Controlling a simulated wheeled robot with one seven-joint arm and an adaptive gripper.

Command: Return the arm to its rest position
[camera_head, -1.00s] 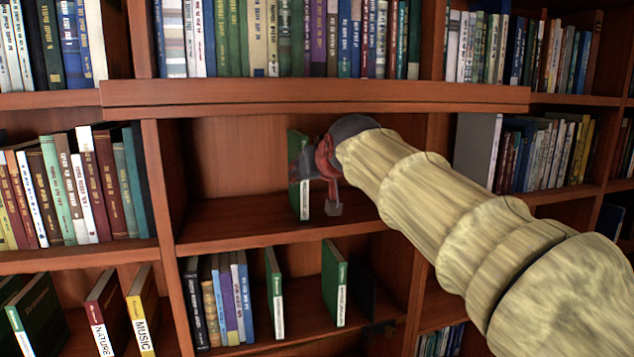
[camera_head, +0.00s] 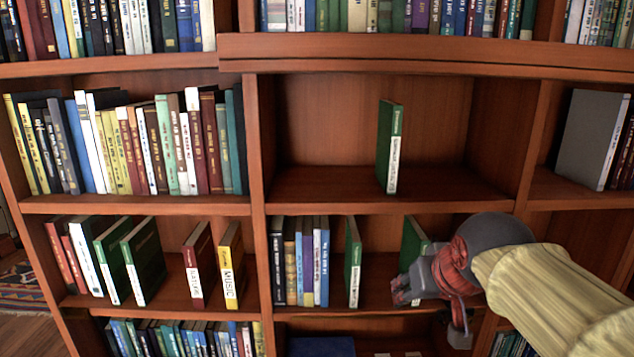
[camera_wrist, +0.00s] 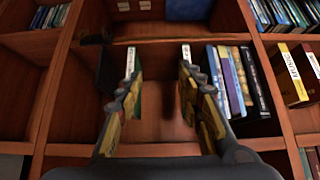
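My gripper (camera_head: 432,303) is at the lower right in the head view, in front of the lower middle compartment. Its two fingers are spread apart in the wrist view (camera_wrist: 160,82), with nothing held between them. A green book with a white spine (camera_head: 388,148) stands upright and alone in the middle compartment above, apart from my gripper. My arm reaches in from the lower right. Another green book (camera_head: 412,240) stands behind my gripper and is partly hidden by it.
The wooden bookcase fills the view. The lower middle compartment holds a row of books (camera_head: 302,262) and another green book (camera_head: 353,262). Left compartments hold many books, including a yellow MUSIC book (camera_head: 231,265). The shelf's front edge (camera_head: 385,208) lies just above my gripper.

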